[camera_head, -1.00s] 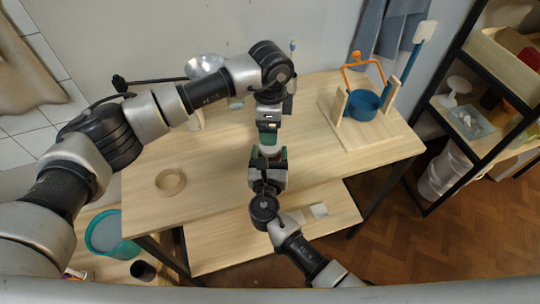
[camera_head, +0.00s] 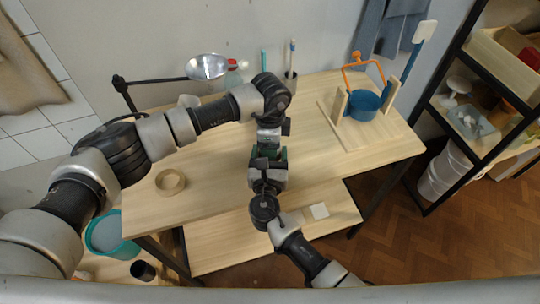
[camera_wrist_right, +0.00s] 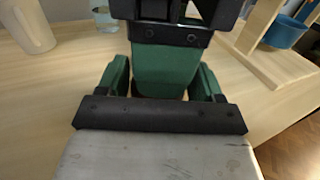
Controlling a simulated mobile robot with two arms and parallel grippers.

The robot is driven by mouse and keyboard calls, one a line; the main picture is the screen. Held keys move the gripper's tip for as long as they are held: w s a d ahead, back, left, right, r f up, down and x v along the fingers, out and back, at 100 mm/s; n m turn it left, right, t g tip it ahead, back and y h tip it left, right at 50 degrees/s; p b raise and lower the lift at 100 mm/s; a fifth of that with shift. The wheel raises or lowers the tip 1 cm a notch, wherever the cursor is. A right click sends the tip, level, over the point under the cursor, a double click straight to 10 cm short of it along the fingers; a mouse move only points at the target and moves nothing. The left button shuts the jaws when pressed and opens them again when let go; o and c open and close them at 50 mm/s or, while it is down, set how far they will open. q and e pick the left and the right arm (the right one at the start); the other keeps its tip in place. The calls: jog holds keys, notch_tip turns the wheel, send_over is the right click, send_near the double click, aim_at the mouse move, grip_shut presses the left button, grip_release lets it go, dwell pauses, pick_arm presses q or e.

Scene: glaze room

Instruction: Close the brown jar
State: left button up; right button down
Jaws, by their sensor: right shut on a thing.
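My left gripper (camera_head: 268,148) points down over the table, directly above my right gripper (camera_head: 268,160), and the two meet. In the right wrist view, a green finger of my left gripper (camera_wrist_right: 165,68) fills the space between the green fingers of my right gripper (camera_wrist_right: 160,85). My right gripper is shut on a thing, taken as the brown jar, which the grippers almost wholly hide. Neither the jar's mouth nor a lid can be made out. The left gripper's opening cannot be judged.
The wooden table (camera_head: 215,205) carries a tan ring (camera_head: 171,182) at left and a wooden stand with a blue pot (camera_head: 363,105) at right. A lamp (camera_head: 206,67) and a pen cup (camera_head: 285,90) are at the back. A dark shelf unit (camera_head: 470,130) stands right.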

pick_arm(q)
jog(key=c, duration=0.5)
jog(key=m, duration=0.3)
jog(key=o, duration=1)
jog(key=shift+r, duration=2.25)
jog(key=shift+r, duration=0.1)
jog(key=shift+c, duration=0.4)
